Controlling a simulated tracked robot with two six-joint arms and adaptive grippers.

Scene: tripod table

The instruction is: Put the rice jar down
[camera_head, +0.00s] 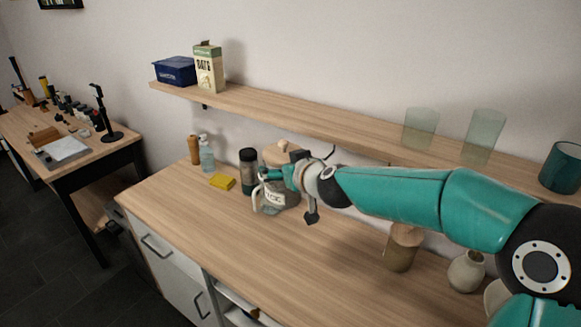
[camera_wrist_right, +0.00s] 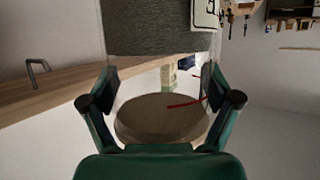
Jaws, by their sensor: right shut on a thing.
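The rice jar (camera_head: 272,199) is a glass jar with a white label, near the back of the wooden counter. A round tan lid (camera_head: 281,153) shows above my gripper. My right gripper (camera_head: 268,177) reaches in from the right and is shut on the jar. In the right wrist view, the fingers (camera_wrist_right: 160,87) grip the clear jar from both sides. Its grey contents (camera_wrist_right: 160,30) fill one end and the tan lid (camera_wrist_right: 160,118) is near the palm. I cannot tell whether the jar's base touches the counter (camera_head: 215,225). My left gripper is not in view.
A dark-lidded container (camera_head: 247,172) stands close left of the jar. A yellow sponge (camera_head: 222,182), a clear bottle (camera_head: 207,153) and a wooden mill (camera_head: 194,150) are farther left. A wall shelf (camera_head: 300,118) runs above. The counter's front is clear; a brown canister (camera_head: 402,248) stands right.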

